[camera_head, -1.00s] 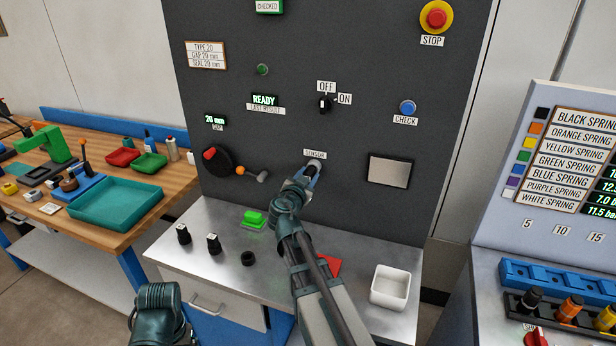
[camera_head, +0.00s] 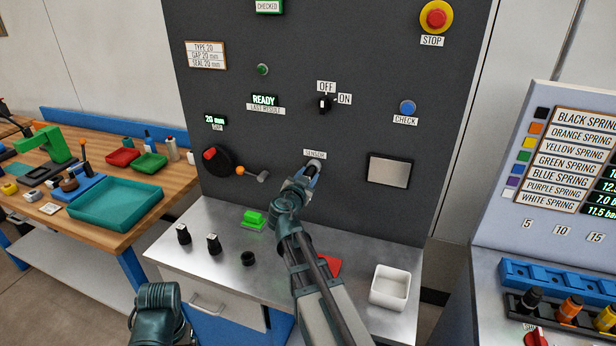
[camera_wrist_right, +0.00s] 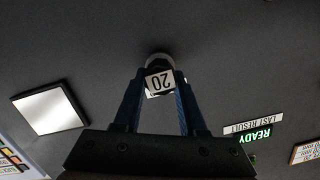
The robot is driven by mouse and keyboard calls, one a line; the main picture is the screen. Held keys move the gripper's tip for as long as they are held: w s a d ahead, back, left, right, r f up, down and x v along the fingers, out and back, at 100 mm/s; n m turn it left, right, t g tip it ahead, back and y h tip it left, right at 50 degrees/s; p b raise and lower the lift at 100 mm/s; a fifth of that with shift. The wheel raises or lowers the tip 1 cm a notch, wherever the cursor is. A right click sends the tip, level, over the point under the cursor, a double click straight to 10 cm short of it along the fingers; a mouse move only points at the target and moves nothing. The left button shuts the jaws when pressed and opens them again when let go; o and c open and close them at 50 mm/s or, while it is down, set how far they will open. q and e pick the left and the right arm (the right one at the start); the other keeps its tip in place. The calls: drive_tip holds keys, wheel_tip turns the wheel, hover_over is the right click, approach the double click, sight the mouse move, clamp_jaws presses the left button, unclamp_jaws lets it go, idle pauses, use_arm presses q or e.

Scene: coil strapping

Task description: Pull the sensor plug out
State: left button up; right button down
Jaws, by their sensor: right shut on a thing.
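The sensor plug (camera_wrist_right: 160,82) carries a white label reading 20, upside down in the right wrist view. My right gripper (camera_head: 307,176) is shut on it, with one blue finger on each side, in front of the dark panel (camera_head: 350,130). In the right wrist view the gripper (camera_wrist_right: 160,98) reaches up to a round grey port behind the plug. In the head view the plug is mostly hidden by the gripper, just below the SENSOR label (camera_head: 315,154). I cannot tell how deep the plug sits in the port. My left gripper is out of view.
A crank (camera_head: 262,176) is left of the plug and a grey square plate (camera_head: 389,171) right of it.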

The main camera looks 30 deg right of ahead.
drive_tip(key=shift+f+v, duration=0.15)
drive_tip(key=shift+v, duration=0.85)
drive_tip(key=shift+f+v, duration=0.15)
drive_tip(key=shift+v, duration=0.85)
drive_tip(key=shift+a, duration=0.1)
